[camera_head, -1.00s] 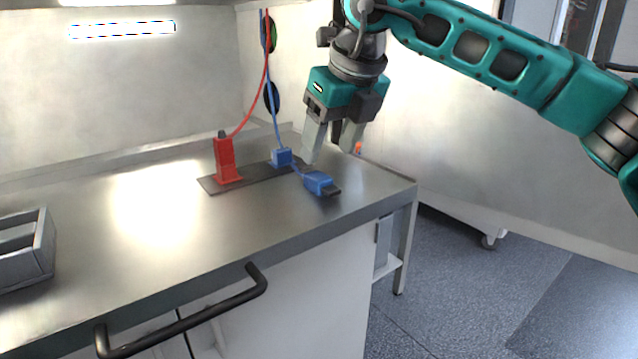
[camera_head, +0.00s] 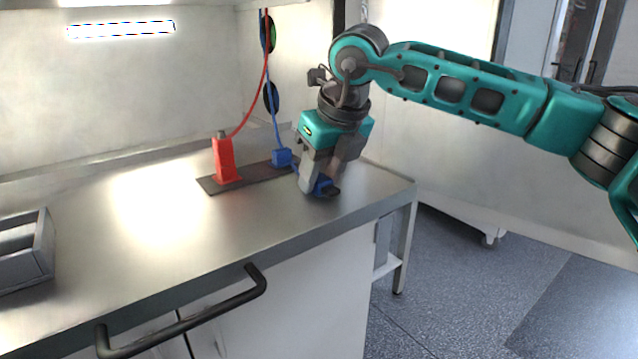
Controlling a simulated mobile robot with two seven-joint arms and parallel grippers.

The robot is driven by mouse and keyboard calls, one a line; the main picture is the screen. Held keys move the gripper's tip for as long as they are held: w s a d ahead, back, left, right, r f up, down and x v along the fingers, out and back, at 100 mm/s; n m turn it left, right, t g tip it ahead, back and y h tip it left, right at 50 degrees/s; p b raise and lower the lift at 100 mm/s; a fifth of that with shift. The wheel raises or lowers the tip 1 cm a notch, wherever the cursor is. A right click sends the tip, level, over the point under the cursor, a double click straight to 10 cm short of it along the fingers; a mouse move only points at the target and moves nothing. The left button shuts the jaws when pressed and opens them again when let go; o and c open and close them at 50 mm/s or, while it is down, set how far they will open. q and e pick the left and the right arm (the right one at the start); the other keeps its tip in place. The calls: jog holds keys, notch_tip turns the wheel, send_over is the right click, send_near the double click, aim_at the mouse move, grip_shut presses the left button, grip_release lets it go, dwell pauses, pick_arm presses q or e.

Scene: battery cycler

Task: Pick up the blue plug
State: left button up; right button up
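Whether the fingers press on the plug cannot be told. My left gripper is not in view.
A red plug (camera_head: 224,160) stands upright on the strip's left end, with a red cable going up to reels on the wall. A grey bin (camera_head: 40,262) sits at the counter's left edge. A black handle (camera_head: 185,322) is on the counter front. The middle counter is clear.

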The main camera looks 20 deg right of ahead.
jog(key=c, duration=0.7)
jog(key=shift+r, duration=0.15)
notch_tip(320, 180, up, 18)
jog(key=r+p, duration=0.1)
jog(key=p, duration=0.1)
jog(key=m+g+h+p, duration=0.35)
jog(key=m+h, duration=0.25)
jog(key=m, duration=1.5)
send_over(321, 179)
jog(key=w, duration=0.1)
jog(key=shift+g, duration=0.25)
jog(key=f, duration=0.8)
jog(key=a+f, duration=0.1)
jog(key=f, duration=0.3)
jog(key=shift+w+f, duration=0.15)
jog(key=f+m, duration=0.1)
jog(key=m, duration=0.1)
jog(key=f+m+g, duration=0.1)
jog(key=shift+s+d+m+g, duration=0.2)
jog(key=shift+m+g, duration=0.1)
jog(key=shift+m, duration=0.1)
jog(key=shift+f+b, duration=1.7)
jog(key=shift+f, duration=0.65)
